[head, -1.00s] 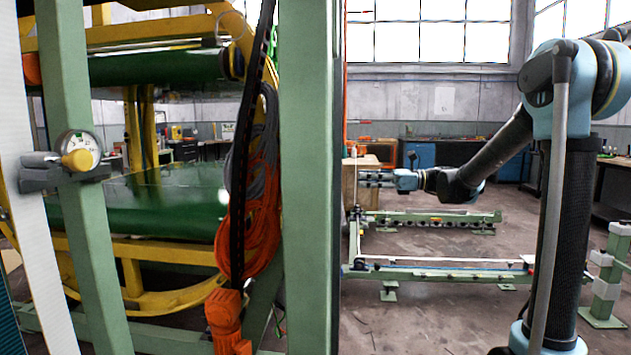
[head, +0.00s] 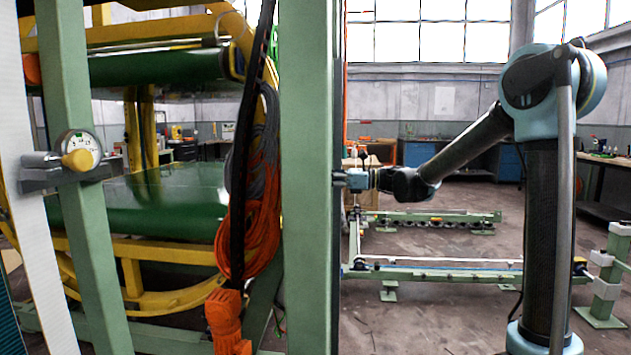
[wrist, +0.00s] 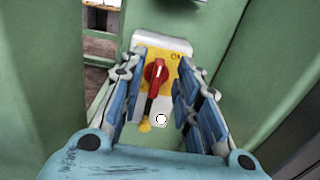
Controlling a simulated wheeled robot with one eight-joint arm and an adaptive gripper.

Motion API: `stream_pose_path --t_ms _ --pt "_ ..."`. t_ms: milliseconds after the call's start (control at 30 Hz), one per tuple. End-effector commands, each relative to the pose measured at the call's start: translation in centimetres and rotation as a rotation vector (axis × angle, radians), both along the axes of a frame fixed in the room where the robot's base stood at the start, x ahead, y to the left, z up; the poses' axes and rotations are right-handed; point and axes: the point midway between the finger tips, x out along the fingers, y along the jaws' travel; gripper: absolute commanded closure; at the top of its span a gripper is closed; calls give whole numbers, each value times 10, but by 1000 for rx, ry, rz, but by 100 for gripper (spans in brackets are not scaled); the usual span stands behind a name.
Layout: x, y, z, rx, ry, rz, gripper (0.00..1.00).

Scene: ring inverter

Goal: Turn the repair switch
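The repair switch (wrist: 156,71) is a red rotary knob on a yellow plate, set in a pale box (wrist: 163,42) on a green post. Its handle stands about upright in the picture, and letters that look like "ON" show at the plate's upper right. My gripper (wrist: 154,84) is open, with one blue-padded finger on each side of the knob. Gaps show between fingers and knob; I cannot tell how far the tips are from the plate. In the head view my gripper (head: 342,178) is at the edge of the green post, its tips and the switch hidden.
A tall green post (head: 308,200) stands in the middle of the head view. To its left are a yellow-and-green machine (head: 165,195) and orange cables (head: 262,215). Low green rails (head: 440,275) lie on the floor below my arm. Open floor shows at front right.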

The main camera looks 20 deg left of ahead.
Motion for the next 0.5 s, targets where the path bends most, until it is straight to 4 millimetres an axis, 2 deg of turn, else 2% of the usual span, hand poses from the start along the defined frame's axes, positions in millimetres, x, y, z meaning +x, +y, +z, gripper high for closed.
stream_pose_path --t_ms 200,500 --pt "-4 19 0 0 0 1 70" --pt "-5 21 0 0 0 -1 70"
